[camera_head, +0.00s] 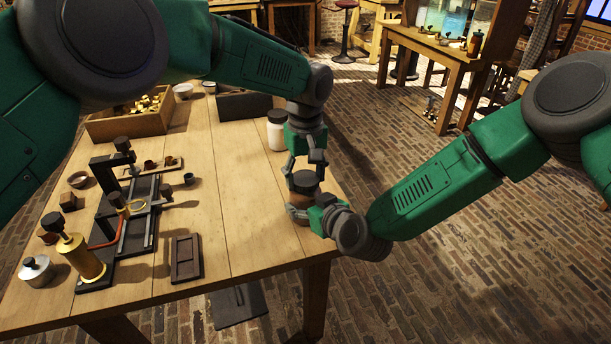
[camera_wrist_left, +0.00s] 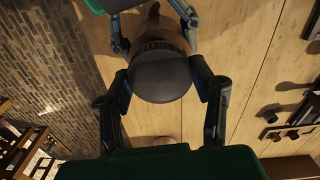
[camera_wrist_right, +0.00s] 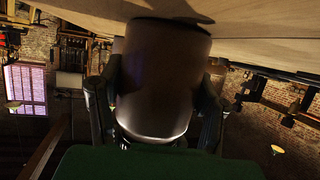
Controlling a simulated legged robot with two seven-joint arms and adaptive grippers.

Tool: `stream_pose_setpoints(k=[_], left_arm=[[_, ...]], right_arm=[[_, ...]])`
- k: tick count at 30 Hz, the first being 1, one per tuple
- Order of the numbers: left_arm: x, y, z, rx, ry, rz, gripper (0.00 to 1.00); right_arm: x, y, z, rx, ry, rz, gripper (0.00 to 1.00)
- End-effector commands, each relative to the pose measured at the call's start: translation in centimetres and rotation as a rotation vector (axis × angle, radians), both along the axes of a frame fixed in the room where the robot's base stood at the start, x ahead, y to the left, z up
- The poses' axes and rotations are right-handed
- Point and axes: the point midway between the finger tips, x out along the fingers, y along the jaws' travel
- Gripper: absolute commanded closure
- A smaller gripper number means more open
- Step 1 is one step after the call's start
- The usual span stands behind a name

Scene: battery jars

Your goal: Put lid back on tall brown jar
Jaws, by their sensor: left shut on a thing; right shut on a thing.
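The tall brown jar (camera_head: 301,216) stands near the right edge of the table; its brown body fills the middle of the right wrist view (camera_wrist_right: 163,65). The round dark lid (camera_wrist_left: 160,76) is over the jar's mouth in the left wrist view, with the brown body showing behind it. Whether it is fully seated, I cannot tell. My left gripper (camera_head: 304,170) reaches down from above, its fingers shut on opposite sides of the lid. My right gripper (camera_head: 309,212) comes from the right and is shut around the jar's body, below the left gripper.
A white jar with a dark lid (camera_head: 277,132) stands just behind. A black press fixture (camera_head: 130,220), a dark tray (camera_head: 186,258), a brass cylinder (camera_head: 80,258) and a lidded pot (camera_head: 36,270) are to the left. A wooden crate (camera_head: 130,122) is at the back. The table's centre is clear.

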Motion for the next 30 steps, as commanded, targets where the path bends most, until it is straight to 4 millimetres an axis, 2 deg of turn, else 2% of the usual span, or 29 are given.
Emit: stream_pose_setpoints(k=[3,30], left_arm=[[0.46,0.20,0.15,-0.002,-0.011,-0.254,0.85],[0.60,0.06,0.15,-0.012,0.000,-2.270,0.85]], right_arm=[[-0.27,0.25,-0.01,0.000,0.001,0.007,1.00],[-0.55,0.54,-0.03,0.000,0.002,0.016,1.00]])
